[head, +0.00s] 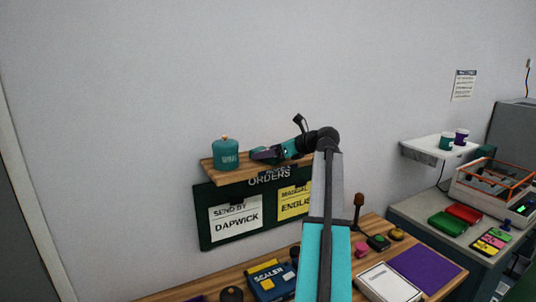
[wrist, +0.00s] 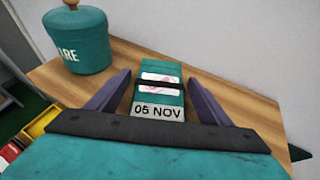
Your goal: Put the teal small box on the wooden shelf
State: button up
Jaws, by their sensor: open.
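The wooden shelf (head: 233,176) is fixed to the wall above a dark green orders board, and it fills much of the wrist view (wrist: 230,98). The teal small box (wrist: 161,83), with a pink and white label, a dark band and a "05 NOV" tag, rests on the shelf in the wrist view. My gripper (wrist: 159,90) is open, with its purple fingers on either side of the box and a visible gap on each side. In the head view my gripper (head: 262,153) is over the shelf and the box is hard to make out there.
A teal lidded jar (head: 225,154) stands on the shelf left of my gripper. The orders board (head: 206,222) hangs below. A wooden desk (head: 190,289) with a sealer box (head: 272,281) is underneath. A white shelf (head: 423,151) with small cups is at right.

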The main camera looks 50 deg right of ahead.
jog(key=a+b+v, duration=0.1)
jog(key=b+v, duration=0.3)
jog(key=v, duration=0.7)
jog(key=shift+s+d+b, duration=0.25)
jog(key=shift+d+b, duration=0.05)
jog(key=shift+d, duration=0.2)
dwell(0.4)
